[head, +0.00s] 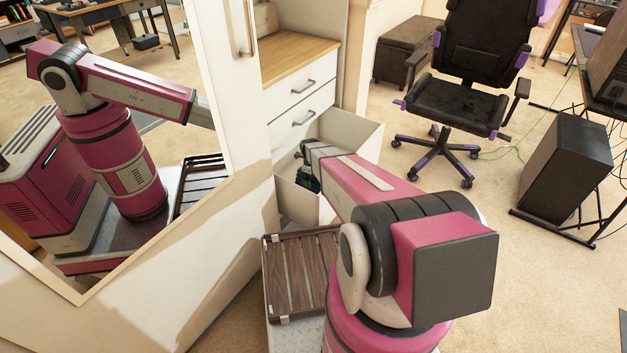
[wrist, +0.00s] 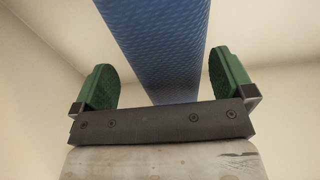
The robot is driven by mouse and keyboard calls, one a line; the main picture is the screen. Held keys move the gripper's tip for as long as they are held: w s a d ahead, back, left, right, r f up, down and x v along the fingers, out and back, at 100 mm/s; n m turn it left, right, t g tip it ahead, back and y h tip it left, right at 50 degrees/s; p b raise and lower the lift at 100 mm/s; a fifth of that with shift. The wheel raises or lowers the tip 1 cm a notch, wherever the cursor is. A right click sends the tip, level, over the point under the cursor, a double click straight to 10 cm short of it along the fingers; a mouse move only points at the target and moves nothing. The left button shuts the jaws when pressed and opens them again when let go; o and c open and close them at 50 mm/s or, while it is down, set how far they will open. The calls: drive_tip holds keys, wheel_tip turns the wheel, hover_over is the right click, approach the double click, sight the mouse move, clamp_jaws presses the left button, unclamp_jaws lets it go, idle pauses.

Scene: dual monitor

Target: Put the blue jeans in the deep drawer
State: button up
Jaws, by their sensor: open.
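The deep drawer (head: 358,138) is the open white bottom drawer of the cabinet in the head view. My arm reaches over it, hiding much of its inside. The blue jeans (wrist: 165,45) appear as a flat, patterned blue strip in the wrist view, with pale walls around them. A small dark-blue patch shows inside the drawer in the head view, partly hidden by my arm. My gripper (wrist: 163,82) is open, with its green-padded fingers on either side of the blue strip. A gap shows between the strip and each finger.
Two shut drawers (head: 300,88) with handles sit above the open one, under a wooden top. A tall white mirrored door (head: 225,215) stands close on the left. My slatted tray is in front. An office chair (head: 462,100) and a black box (head: 565,165) stand right, on open carpet.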

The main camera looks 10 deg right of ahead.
drive_tip(key=shift+n, duration=0.5)
drive_tip(key=r, duration=0.7)
drive_tip(key=shift+s+a+r, duration=0.3)
drive_tip(key=shift+r, duration=0.1)
drive_tip(key=s+r+n+t+y, duration=0.1)
drive_tip(key=s+r+n, duration=1.7)
drive_tip(key=s+n, duration=0.4)
drive_tip(key=n, duration=0.4)
drive_tip(key=shift+s+r, duration=0.15)
drive_tip(key=shift+r, duration=0.05)
drive_tip(key=shift+d, duration=0.1)
